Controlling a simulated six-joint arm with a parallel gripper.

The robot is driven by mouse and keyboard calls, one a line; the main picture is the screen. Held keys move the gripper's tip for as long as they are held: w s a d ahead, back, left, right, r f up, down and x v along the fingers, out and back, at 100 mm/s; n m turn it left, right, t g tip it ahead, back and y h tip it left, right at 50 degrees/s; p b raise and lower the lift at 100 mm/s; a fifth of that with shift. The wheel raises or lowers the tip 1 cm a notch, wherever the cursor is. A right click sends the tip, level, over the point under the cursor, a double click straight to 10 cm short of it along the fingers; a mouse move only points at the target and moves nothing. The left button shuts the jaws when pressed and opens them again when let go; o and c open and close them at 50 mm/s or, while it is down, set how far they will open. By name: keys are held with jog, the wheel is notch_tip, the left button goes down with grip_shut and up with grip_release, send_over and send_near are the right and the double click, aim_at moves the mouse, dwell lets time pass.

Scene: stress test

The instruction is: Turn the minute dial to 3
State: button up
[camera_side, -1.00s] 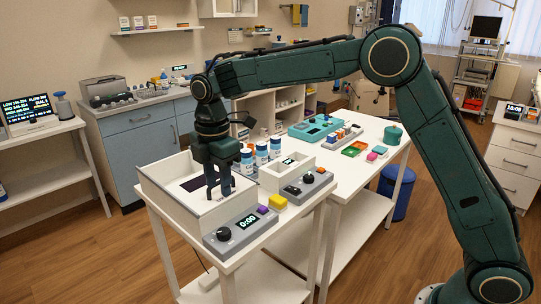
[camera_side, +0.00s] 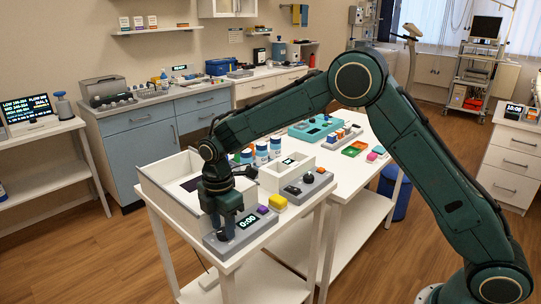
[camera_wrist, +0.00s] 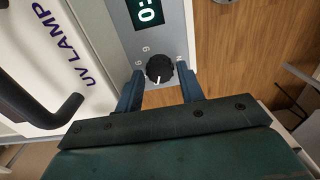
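The minute dial (camera_wrist: 159,68) is a round black knob with a white pointer mark, on the grey control panel of the UV lamp box (camera_wrist: 75,60). Printed numbers, including 6 and 9, ring it. My gripper (camera_wrist: 160,77) has one finger on each side of the dial, with a visible gap to each, so it is open. In the side view my gripper (camera_side: 223,230) points down over the front panel and hides the dial. The panel's display (camera_side: 247,221) reads 0:00.
A purple button (camera_side: 263,209) and a yellow block (camera_side: 278,202) are right of the display. A dark curved handle (camera_wrist: 45,110) rises left of my gripper.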

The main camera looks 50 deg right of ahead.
jog(key=shift+f, duration=0.45)
jog(key=c, duration=0.7)
jog(key=shift+m, duration=0.4)
jog(key=m, duration=0.8)
